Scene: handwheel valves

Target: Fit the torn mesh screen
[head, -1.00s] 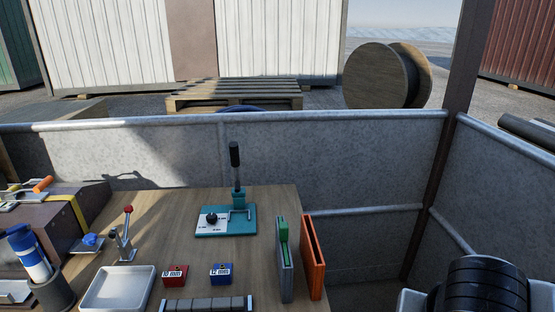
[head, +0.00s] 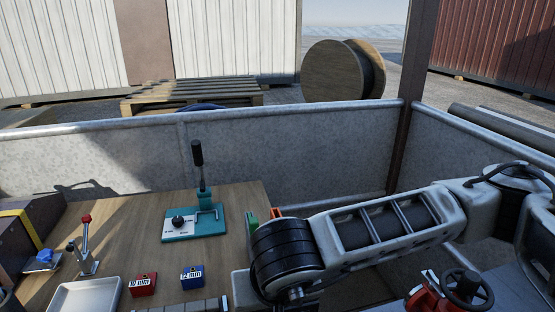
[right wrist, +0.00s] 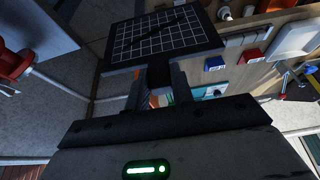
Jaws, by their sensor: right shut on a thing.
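In the right wrist view a mesh screen (right wrist: 165,38) has a dark square frame, a pale grid and a dark diagonal tear across it. A red valve with a dark handwheel (head: 465,288) shows at the lower right. My left gripper is not in view.
The wooden bench (head: 125,215) carries a teal lever stand (head: 195,224), a red 10 mm block (head: 143,285), a blue 12 mm block (head: 192,277), a pale tray (head: 85,297) and a red-knobbed lever (head: 85,245). My arm partly hides green and orange slotted holders. A grey wall stands behind.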

